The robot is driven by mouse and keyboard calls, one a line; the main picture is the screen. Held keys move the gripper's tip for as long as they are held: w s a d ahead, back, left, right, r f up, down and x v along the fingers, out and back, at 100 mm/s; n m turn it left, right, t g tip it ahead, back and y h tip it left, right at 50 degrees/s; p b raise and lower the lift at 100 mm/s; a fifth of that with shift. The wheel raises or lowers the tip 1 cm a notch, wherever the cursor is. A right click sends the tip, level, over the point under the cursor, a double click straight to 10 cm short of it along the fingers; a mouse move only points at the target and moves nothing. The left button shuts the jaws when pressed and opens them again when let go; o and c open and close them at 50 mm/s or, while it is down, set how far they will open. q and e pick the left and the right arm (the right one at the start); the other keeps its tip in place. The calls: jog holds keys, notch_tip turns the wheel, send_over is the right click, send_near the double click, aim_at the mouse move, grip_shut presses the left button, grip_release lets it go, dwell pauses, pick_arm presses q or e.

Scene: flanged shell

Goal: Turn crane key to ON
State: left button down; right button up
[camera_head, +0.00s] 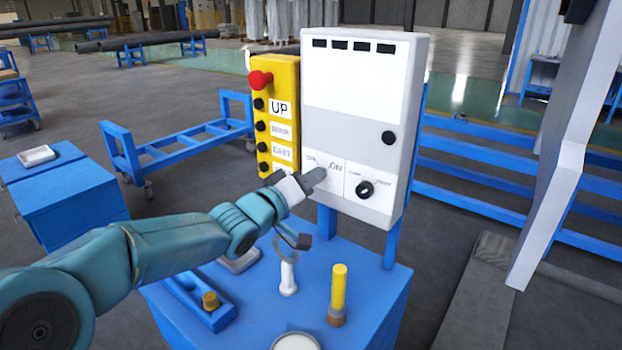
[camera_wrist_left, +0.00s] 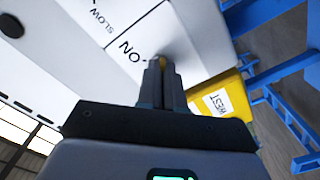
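The grey control box (camera_head: 365,95) has a lower white panel with an ON label (camera_head: 336,167). My left gripper (camera_head: 314,178) reaches this panel just below the ON label and hides the key switch in the head view. In the left wrist view, the two fingers (camera_wrist_left: 161,68) are close together at the panel beside the ON label (camera_wrist_left: 128,50). A small brass-yellow bit, seemingly the crane key (camera_wrist_left: 162,61), shows between the fingertips. Most of it is hidden, so its turn angle cannot be told. My right gripper is not in view.
A black SLOW/FAST knob (camera_head: 365,189) sits right of the gripper. A yellow button pendant (camera_head: 275,120) with a red stop button stands left of the box. Below, a blue table (camera_head: 375,290) holds a yellow cylinder (camera_head: 338,290) and a white post (camera_head: 288,279).

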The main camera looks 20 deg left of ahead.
pick_arm(q)
jog(key=shift+m, duration=0.3)
jog(key=shift+m+b, duration=3.2)
jog(key=shift+m, duration=5.4)
jog(key=c, duration=1.3)
grip_release()
